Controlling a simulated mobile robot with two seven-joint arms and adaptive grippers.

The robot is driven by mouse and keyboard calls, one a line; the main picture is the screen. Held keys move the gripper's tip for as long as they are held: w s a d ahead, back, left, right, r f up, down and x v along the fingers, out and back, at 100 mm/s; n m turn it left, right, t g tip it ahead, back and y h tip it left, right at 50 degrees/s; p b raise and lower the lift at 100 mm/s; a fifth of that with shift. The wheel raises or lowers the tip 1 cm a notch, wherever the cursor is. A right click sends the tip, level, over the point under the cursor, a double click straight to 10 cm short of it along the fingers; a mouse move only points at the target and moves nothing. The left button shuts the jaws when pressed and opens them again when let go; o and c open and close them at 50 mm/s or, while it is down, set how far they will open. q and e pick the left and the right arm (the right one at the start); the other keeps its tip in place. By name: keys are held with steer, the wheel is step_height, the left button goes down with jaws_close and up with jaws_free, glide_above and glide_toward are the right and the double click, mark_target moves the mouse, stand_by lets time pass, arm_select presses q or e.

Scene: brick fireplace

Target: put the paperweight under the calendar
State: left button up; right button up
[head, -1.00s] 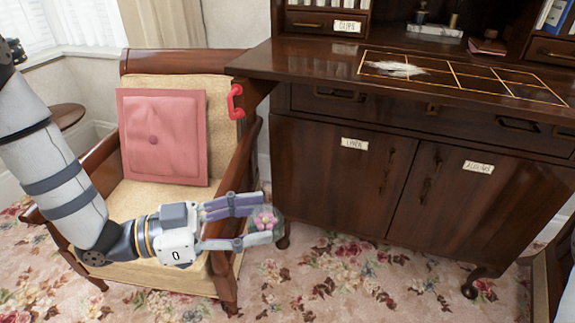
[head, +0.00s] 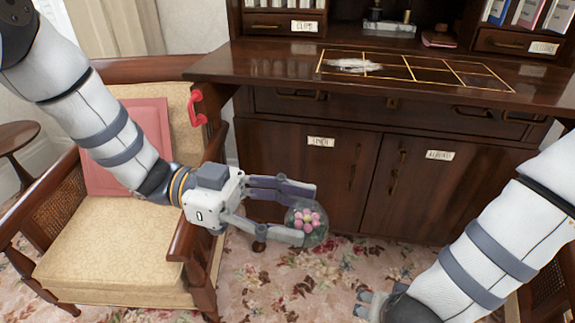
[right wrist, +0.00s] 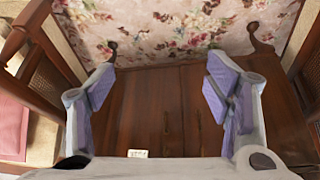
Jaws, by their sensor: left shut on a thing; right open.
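The paperweight (head: 307,224), a clear glass ball with pink flowers inside, is held by my left gripper (head: 303,211). The gripper is shut on it, in front of the dark wooden cabinet and below the desktop's height. A gold-lined grid (head: 415,72) marks the desktop (head: 270,62); I cannot tell whether it is the calendar. A white feather-like thing (head: 352,65) lies on its left part. My right gripper is partly seen at the bottom of the head view. In the right wrist view the right gripper (right wrist: 160,68) is open and empty, facing the cabinet doors (right wrist: 165,110) and carpet.
An armchair (head: 100,240) with a pink cushion (head: 148,130) stands at the left. A red handle-like thing (head: 197,107) is at the desk's left edge. Shelves with binders (head: 530,14) and a small reddish box (head: 438,39) are at the back. The desktop's front left is clear.

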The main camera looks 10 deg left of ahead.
steer(key=w+a+r+m+t+h, duration=0.1)
steer(key=w+a+r, duration=0.1)
steer(key=w+r, duration=0.3)
steer(key=w+a+r+m+t, duration=0.1)
steer(key=w+a+r, duration=0.1)
steer(key=r, duration=0.5)
arm_select(q)
steer(key=shift+r, duration=0.1)
arm_select(e)
step_height(320, 180, up, 23)
steer(key=n+g+y, duration=0.2)
steer(key=n+g, duration=0.1)
glide_above(300, 210)
steer(key=s, duration=0.4)
steer(key=x, duration=1.2)
steer(key=shift+a, duration=0.15)
steer(key=c, duration=1.5)
arm_select(q)
steer(key=o, duration=1.5)
